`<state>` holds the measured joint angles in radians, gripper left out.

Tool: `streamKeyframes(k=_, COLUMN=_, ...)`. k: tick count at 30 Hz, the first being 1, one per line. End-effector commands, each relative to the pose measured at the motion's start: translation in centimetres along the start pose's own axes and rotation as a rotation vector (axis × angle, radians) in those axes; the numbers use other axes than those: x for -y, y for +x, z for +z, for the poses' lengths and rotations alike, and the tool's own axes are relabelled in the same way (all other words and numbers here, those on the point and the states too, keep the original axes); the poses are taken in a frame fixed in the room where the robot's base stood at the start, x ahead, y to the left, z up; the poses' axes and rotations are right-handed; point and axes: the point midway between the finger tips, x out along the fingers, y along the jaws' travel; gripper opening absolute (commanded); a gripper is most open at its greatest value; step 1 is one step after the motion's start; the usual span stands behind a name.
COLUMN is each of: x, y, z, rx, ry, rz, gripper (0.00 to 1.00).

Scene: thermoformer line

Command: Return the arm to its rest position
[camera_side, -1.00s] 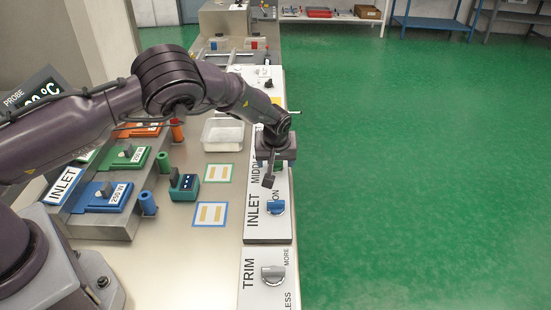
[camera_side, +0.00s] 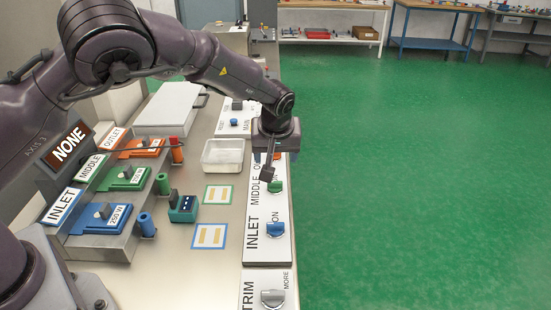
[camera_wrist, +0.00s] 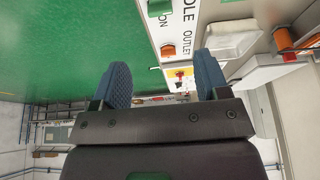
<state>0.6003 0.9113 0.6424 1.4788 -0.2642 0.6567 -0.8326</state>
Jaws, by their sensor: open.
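My gripper (camera_side: 268,165) hangs above the labelled switch panel (camera_side: 262,222), near the green knob (camera_side: 275,186), in the side view. In the wrist view my gripper (camera_wrist: 165,85) shows two blue ribbed fingers spread wide apart, with nothing between them. The blue knob (camera_side: 276,229) sits on the panel below, beside the word ON. The wrist view also shows the green knob (camera_wrist: 159,7) and an orange knob (camera_wrist: 168,50) on the panel. My arm reaches in from the left, bent high over the bench.
A white tray (camera_side: 223,155), a teal block (camera_side: 184,208) and two framed cards (camera_side: 209,236) lie on the bench. Green floor (camera_side: 420,180) is open at right; shelves (camera_side: 436,30) stand behind.

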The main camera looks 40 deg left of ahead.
Motion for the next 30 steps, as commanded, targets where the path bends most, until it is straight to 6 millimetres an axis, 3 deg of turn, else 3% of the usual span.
streamKeyframes(k=11, x=0.1, y=0.0, z=0.0, rx=0.003, ry=0.042, rz=-0.005, gripper=0.68)
streamKeyframes(k=13, x=0.9, y=0.3, z=0.4, rx=0.019, ry=0.109, rz=-0.032, gripper=0.68)
streamKeyframes(k=15, x=2.8, y=0.8, z=2.1, rx=0.075, ry=0.207, rz=-0.078, gripper=0.68)
streamKeyframes(k=23, x=7.7, y=-4.9, z=5.0, rx=0.259, ry=0.419, rz=-0.016, gripper=0.68)
streamKeyframes(k=30, x=12.6, y=-12.4, z=6.9, rx=0.336, ry=0.593, rz=0.14, gripper=0.68)
